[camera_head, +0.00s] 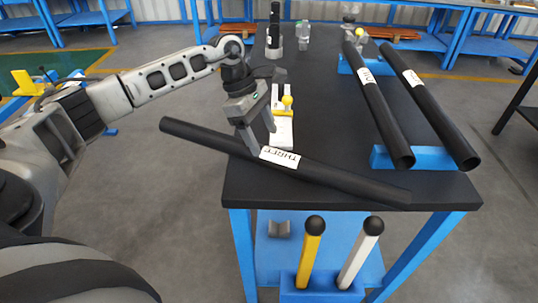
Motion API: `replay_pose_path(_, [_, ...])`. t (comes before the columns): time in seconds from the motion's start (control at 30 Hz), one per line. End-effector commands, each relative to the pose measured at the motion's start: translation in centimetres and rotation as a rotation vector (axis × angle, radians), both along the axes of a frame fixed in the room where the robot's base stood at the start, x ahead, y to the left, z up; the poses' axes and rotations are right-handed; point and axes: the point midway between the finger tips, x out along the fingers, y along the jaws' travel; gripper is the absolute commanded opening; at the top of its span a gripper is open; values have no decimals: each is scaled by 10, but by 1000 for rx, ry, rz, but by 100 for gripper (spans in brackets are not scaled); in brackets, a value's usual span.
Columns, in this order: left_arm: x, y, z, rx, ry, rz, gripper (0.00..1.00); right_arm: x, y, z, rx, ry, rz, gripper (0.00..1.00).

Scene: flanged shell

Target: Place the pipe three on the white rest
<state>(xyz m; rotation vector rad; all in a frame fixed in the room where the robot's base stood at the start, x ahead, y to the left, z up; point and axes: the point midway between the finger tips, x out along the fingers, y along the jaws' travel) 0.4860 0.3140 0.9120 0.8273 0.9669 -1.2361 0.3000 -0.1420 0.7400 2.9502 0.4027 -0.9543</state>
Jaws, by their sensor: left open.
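Pipe three (340,180) is a long black tube with a white label reading THREE. It lies slantwise across the near left part of the black table, and its left end juts out past the table's left edge. My left gripper (263,143) is open, pointing down at the pipe just behind the label. One finger overlaps the pipe's far side in the picture; I cannot tell whether it touches. A white rest (281,133) with upright posts and a yellow ball stands right behind the gripper, partly hidden by it. My right gripper is not in view.
Two other labelled black pipes (375,100) (432,110) lie on blue supports (432,158) at the table's right. Bottles (303,36) stand at the far end. A yellow and a white ball-topped rod (312,250) (358,258) stand below the front edge. The table's middle is clear.

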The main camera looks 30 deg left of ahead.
Motion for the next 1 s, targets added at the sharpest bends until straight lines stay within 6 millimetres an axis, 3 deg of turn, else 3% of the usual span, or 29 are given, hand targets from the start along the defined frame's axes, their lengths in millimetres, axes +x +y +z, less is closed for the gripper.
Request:
replay_pose_path(0.17, [0,-4,-11,0,2,-1,68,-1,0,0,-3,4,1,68])
replay_pose_path(0.5, [1,-15,-54,-2,2,0,68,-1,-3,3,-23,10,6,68])
replay_pose_path(0.77, [1,-16,-59,-1,1,1,68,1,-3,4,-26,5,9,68])
replay_pose_path(0.8, [1,-16,-58,-1,1,1,65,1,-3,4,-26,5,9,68])
replay_pose_path(1.0, [1,-16,-58,-1,1,1,10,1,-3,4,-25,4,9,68])
